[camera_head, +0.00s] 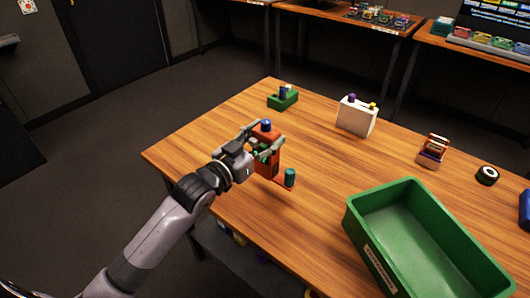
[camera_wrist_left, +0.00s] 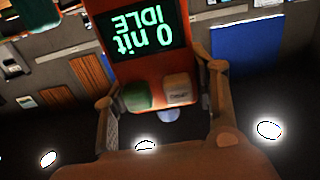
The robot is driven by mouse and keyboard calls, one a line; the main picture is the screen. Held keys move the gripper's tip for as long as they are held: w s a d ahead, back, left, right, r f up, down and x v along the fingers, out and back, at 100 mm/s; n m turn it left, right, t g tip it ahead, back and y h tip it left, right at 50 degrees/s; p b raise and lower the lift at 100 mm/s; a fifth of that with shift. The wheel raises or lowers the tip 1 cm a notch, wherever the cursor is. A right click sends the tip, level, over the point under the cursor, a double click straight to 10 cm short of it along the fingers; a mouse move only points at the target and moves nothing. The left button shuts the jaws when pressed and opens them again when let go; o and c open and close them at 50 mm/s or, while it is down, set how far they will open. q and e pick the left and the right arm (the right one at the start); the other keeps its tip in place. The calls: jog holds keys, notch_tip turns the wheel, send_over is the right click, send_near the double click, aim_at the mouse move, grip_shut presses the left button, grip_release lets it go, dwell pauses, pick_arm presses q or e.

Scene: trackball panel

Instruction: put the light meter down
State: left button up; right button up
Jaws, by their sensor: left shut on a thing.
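The light meter (camera_head: 266,164) is an orange-red upright device with a blue dome on top. In the left wrist view the light meter (camera_wrist_left: 155,62) fills the upper middle; its dark screen reads "0 nit IDLE" upside down, with a green and a white button beside it. My left gripper (camera_head: 262,146) is shut on it, one finger on each side, near the left part of the wooden table (camera_head: 215,150). I cannot tell whether its base touches the table. My right gripper is not in view.
A teal cylinder (camera_head: 290,177) stands just right of the meter, by a thin red patch. A green block (camera_head: 283,100), a white box (camera_head: 357,117), a small red-brown item (camera_head: 433,150) and a black roll (camera_head: 487,175) stand farther off. A green bin (camera_head: 354,222) takes the front right.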

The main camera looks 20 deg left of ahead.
pick_arm(q)
jog(key=shift+f, duration=2.3)
jog(key=shift+f+b, duration=0.15)
jog(key=shift+b, duration=0.15)
jog(key=o, duration=1.7)
jog(key=shift+s, duration=0.2)
jog(key=v, duration=1.1)
jog(key=shift+s+a+b, duration=0.15)
jog(key=shift+s+b, duration=0.15)
jog(key=shift+r, duration=0.25)
